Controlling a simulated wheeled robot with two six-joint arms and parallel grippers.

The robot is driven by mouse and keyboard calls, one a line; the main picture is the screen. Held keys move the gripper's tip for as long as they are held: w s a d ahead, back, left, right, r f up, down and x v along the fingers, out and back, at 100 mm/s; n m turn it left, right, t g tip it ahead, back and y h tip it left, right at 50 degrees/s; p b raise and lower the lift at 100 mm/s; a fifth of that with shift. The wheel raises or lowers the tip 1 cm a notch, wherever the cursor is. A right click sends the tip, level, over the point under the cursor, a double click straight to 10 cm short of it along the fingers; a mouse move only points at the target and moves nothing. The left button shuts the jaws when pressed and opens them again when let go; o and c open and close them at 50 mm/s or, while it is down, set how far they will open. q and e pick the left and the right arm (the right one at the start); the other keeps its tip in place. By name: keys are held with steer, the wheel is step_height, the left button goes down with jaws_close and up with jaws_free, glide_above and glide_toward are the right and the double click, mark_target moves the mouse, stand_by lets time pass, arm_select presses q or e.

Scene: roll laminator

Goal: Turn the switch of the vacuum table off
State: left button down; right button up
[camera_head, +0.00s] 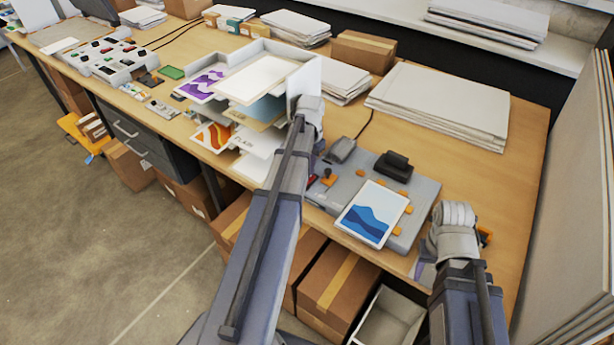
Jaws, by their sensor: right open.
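The grey vacuum table (352,183) lies near the bench's front edge, right of centre. It has orange tabs, a black handled block (393,166) and a dark cable. A blue-wave print (372,213) lies on its front part. A small orange knob (328,177) and a red part sit at its left end; I cannot tell which is the switch or how it is set. My right gripper (453,222) is at the table's right end, open, its fingers mostly hidden by its own wrist. My left arm crosses the centre to the table's left; its fingers do not show.
A white sorter with prints (263,82) stands just left of my left forearm. White sheet stacks (440,105) and a cardboard box (363,52) lie behind. A control panel (105,58) is far left. Boxes (338,285) stand under the bench; boards (575,210) lean at right.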

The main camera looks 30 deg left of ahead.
arm_select(q)
step_height(320, 180, up, 6)
steer(key=p, duration=0.5)
steer(key=shift+f, duration=0.1)
stand_by(0.4)
steer(key=shift+m, duration=0.7)
steer(key=s+d+f+b, duration=0.1)
steer(key=s+d, duration=0.1)
steer(key=d, duration=0.4)
steer(key=s+d+f+b, duration=0.1)
steer(key=s+d, duration=0.1)
steer(key=d, duration=0.4)
steer(key=s+d+f+b, duration=0.1)
steer(key=s+d, duration=0.1)
steer(key=d, duration=0.4)
steer(key=shift+f, duration=0.15)
steer(key=s+d+f+m+y+b, duration=0.1)
steer(key=s+d+f+b, duration=0.1)
steer(key=s+d, duration=0.8)
steer(key=shift+s+d+f+b, duration=0.25)
steer(key=shift+d+b, duration=0.1)
steer(key=shift+d, duration=0.9)
